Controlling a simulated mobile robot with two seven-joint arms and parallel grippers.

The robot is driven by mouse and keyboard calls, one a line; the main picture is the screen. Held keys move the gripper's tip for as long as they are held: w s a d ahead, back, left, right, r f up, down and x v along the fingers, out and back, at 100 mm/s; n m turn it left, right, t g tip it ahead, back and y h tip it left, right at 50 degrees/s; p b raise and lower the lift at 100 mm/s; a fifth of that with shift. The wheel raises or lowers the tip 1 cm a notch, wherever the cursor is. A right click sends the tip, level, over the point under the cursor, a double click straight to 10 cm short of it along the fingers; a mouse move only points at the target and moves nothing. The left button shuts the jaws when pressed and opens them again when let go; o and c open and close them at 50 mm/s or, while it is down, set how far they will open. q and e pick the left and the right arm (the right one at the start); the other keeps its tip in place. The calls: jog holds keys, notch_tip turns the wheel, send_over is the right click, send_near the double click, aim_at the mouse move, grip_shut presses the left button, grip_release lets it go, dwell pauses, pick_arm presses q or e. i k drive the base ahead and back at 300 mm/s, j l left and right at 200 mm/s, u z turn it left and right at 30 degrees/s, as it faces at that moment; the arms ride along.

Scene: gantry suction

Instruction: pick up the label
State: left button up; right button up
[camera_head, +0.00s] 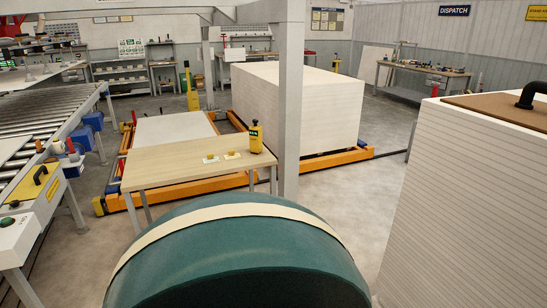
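A wooden-topped table (165,166) stands in the middle of the view. A yellow and black device (255,137) stands upright at the table's right corner, close to the cards. Neither of my grippers is in view, so nothing shows whether they hold anything.
Another tall stack (464,195) stands at the right. A roller conveyor (48,98) is at the left. Floor (345,205) shows clear between.

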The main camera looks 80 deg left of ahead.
aim_at(210, 158)
jog(key=u, duration=3)
